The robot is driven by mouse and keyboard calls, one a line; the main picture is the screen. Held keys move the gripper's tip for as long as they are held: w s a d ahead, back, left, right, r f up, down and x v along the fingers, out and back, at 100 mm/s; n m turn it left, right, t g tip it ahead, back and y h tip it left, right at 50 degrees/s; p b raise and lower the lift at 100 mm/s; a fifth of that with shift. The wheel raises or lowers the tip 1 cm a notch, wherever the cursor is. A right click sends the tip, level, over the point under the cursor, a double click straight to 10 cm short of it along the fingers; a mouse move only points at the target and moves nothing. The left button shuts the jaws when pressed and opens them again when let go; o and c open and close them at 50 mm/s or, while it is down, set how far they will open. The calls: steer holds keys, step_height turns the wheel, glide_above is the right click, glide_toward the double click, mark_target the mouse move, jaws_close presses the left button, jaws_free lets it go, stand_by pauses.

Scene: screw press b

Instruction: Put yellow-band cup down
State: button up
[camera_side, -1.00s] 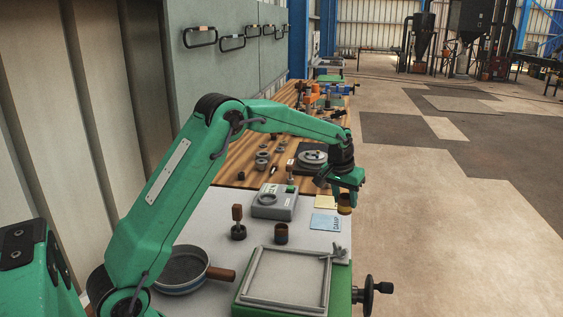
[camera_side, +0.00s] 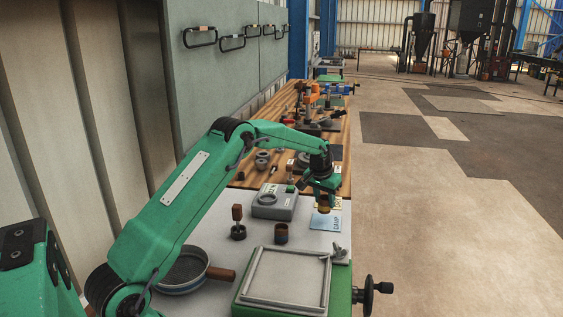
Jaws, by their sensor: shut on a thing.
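My gripper (camera_side: 323,195) is shut on a small brown cup with a yellowish band (camera_side: 324,207). The cup is upright, above or at the blue card marked "DAMP" (camera_side: 326,222). I cannot tell whether its base touches the card. A pale yellow card (camera_side: 336,202) lies just behind, partly hidden by my gripper. A second dark brown cup (camera_side: 281,233) stands on the grey bench top to the left and nearer the camera.
A grey scale-like device (camera_side: 274,203) stands left of my gripper. A wooden-handled tamper (camera_side: 238,225), a round pan (camera_side: 185,273) and a framed green box with a handwheel (camera_side: 283,280) are nearer. A wooden bench with tools (camera_side: 262,178) lies behind.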

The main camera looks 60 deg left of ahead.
mark_target(323, 208)
steer(key=shift+a+f, duration=0.1)
steer(key=shift+f, duration=1.95)
steer(key=shift+f, duration=0.15)
steer(key=o, duration=1.1)
steer(key=shift+v, duration=6.15)
